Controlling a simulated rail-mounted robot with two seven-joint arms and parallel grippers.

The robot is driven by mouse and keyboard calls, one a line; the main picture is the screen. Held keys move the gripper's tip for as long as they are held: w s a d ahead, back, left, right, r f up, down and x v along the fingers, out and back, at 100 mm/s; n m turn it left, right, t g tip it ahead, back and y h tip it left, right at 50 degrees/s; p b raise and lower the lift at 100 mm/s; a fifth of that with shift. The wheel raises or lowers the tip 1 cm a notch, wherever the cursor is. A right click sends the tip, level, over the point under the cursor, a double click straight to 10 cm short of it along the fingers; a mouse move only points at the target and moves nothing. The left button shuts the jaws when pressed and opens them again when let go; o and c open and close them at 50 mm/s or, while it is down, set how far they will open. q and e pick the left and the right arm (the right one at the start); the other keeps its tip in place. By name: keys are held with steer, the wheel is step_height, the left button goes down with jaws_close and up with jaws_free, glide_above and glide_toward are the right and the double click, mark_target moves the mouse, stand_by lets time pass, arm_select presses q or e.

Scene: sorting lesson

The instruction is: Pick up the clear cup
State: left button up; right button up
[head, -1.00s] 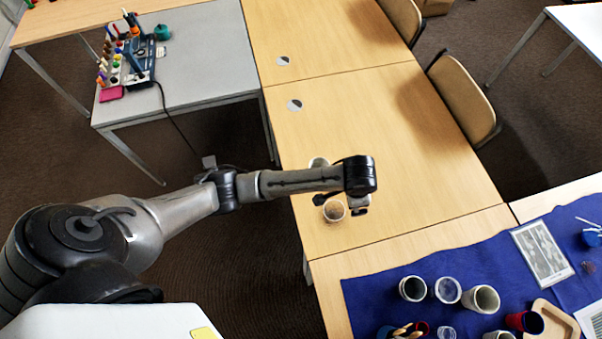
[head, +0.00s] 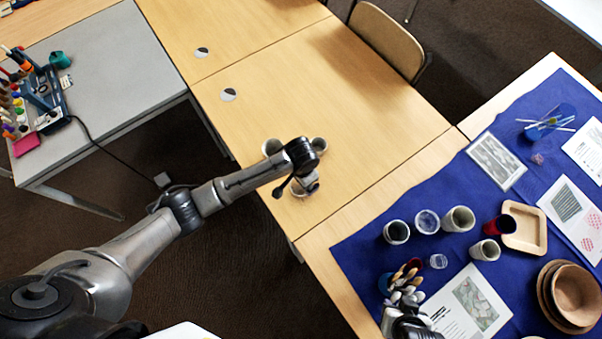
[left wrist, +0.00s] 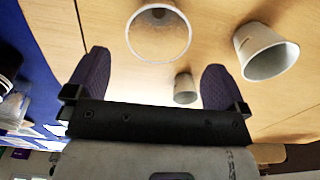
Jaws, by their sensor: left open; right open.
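A clear cup (left wrist: 159,32) stands on the wooden table, in front of my left gripper (left wrist: 155,80) in the left wrist view. The wood shows through its wall. In the head view the clear cup (head: 296,191) is partly hidden under my left gripper (head: 306,182). The left fingers are spread, with nothing between them; the cup is beyond the fingertips. My right gripper (head: 408,302) is open at the bottom of the head view, over the blue cloth's near edge; whether it touches anything there is unclear.
Two grey cups (head: 271,147) (head: 319,145) stand close to the clear cup. The blue cloth (head: 365,255) at right holds several cups, another clear cup (head: 427,221), a wooden tray (head: 524,228) and bowls (head: 575,293). The wooden table beyond the grey cups is free.

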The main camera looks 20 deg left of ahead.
arm_select(q)
steer(key=shift+s+f+b, duration=0.2)
steer(key=shift+f+b, duration=0.2)
steer(key=shift+f, duration=2.15)
steer(key=c, duration=1.1)
steer(key=shift+r, duration=0.1)
steer(key=shift+c, duration=0.2)
